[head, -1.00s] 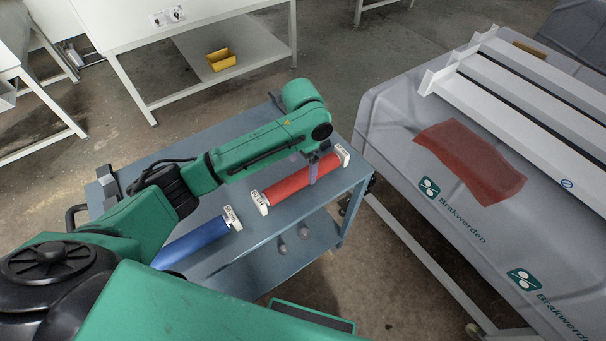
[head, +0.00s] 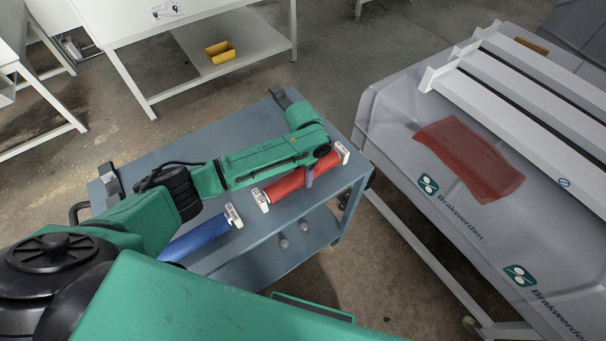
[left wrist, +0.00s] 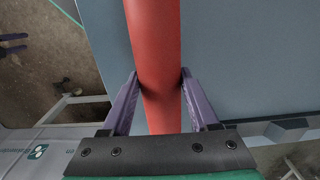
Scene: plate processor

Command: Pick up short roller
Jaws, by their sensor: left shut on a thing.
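A red roller (head: 279,190) with white end blocks lies at the right part of the blue-grey cart top (head: 225,143). My left gripper (head: 311,175) comes down over its right half. In the left wrist view, the two purple fingers (left wrist: 159,76) are on either side of the red roller (left wrist: 155,40) and shut on it. The roller still appears to lie on the cart. A blue roller (head: 198,238) with a white end block lies to the left, partly hidden by my arm. I cannot tell which roller is shorter.
A grey covered machine (head: 385,150) with white rails (head: 530,100) and a red mesh sheet (head: 468,158) stands right of the cart. A white table with a yellow bin (head: 220,54) on its lower shelf stands behind. A dark bracket (head: 279,96) rises at the cart's far edge.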

